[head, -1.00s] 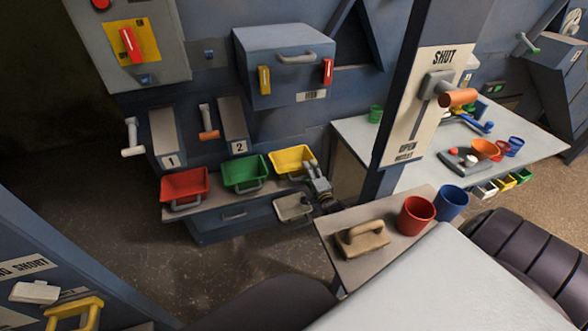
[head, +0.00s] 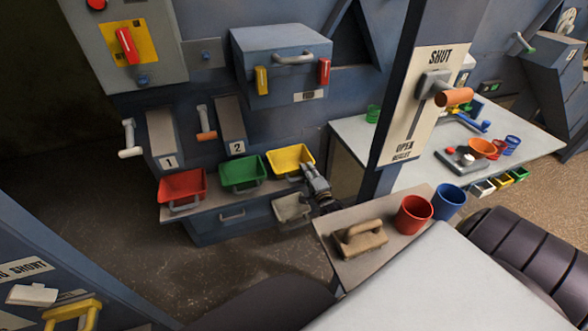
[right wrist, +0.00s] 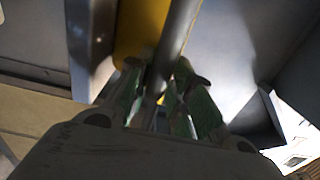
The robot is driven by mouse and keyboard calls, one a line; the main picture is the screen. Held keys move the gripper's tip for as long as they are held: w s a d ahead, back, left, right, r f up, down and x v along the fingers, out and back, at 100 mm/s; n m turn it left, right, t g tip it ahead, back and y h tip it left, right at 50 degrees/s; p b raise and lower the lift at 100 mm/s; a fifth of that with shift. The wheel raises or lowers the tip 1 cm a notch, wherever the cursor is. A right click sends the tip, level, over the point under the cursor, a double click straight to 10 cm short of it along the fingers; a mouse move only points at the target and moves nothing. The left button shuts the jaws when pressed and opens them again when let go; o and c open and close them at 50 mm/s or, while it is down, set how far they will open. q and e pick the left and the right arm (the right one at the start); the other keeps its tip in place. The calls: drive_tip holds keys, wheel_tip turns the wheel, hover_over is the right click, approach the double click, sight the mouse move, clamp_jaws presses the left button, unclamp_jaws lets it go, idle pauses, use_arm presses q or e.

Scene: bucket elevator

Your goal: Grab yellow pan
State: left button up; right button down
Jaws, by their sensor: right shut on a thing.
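The yellow pan (head: 290,158) sits on the shelf at the right end of a row, beside the green pan (head: 241,172) and the red pan (head: 182,186). My right gripper (head: 309,172) is at the yellow pan's front right side. In the right wrist view my right gripper (right wrist: 160,105) is shut on the grey handle (right wrist: 178,45) of the yellow pan, and part of the yellow wall (right wrist: 139,28) shows behind it. My left gripper is not in view.
A grey pan (head: 291,209) is just below my right gripper. A small table (head: 350,270) with a beige handled block (head: 360,240), a red cup (head: 413,215) and a blue cup (head: 448,203) stands to the right. A post (head: 400,100) rises behind it.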

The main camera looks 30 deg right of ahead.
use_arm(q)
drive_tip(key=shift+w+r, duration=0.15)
use_arm(e)
drive_tip(key=shift+f, duration=0.15)
drive_tip(key=shift+r, duration=0.4)
wheel_tip(320, 180, up, 7)
drive_tip(key=shift+r+p, duration=0.1)
drive_tip(key=shift+p, duration=0.95)
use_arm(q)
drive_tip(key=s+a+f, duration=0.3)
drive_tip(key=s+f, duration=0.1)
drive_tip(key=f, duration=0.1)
use_arm(e)
drive_tip(key=shift+r, duration=1.05)
